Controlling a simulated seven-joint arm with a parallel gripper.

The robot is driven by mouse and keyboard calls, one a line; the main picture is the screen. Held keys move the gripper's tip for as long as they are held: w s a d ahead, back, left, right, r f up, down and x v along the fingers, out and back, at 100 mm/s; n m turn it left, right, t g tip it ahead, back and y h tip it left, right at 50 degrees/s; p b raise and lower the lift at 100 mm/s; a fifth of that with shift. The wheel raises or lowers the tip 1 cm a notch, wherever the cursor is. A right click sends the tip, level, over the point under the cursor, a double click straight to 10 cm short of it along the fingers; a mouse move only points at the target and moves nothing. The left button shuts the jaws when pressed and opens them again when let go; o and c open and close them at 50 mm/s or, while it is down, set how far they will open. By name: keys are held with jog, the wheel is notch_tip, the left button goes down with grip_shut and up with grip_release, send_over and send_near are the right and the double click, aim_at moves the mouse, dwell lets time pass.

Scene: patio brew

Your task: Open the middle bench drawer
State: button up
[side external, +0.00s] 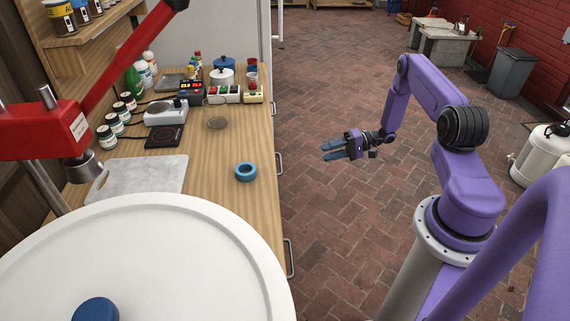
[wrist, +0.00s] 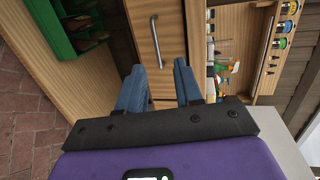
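The wooden bench (side external: 218,150) runs along the left in the side external view. Metal handles stick out from its front edge; the middle handle (side external: 279,163) lies between a far and a near one. No drawer sticks out past the edge, and the drawer fronts are hidden there. My gripper (side external: 326,151) is in the air to the right of the middle handle, apart from it. In the wrist view my gripper (wrist: 159,72) is open and empty, its blue fingers apart. A curved metal handle (wrist: 155,42) on a wooden front lies ahead, between the finger lines.
A blue ring (side external: 245,172) and a glass beaker (side external: 216,113) stand near the bench edge. A big white lid (side external: 160,250) fills the near left. A green crate (wrist: 60,35) shows at the wrist view's upper left. The brick floor (side external: 330,220) around my gripper is clear.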

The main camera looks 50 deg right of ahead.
jog(key=w+a+f+t, duration=0.1)
jog(key=w+a+f, duration=0.4)
jog(key=w+a, duration=0.5)
jog(key=shift+w+m+h, duration=0.4)
jog(key=shift+w, duration=0.35)
jog(key=shift+a, duration=0.1)
grip_shut()
dwell(1.1)
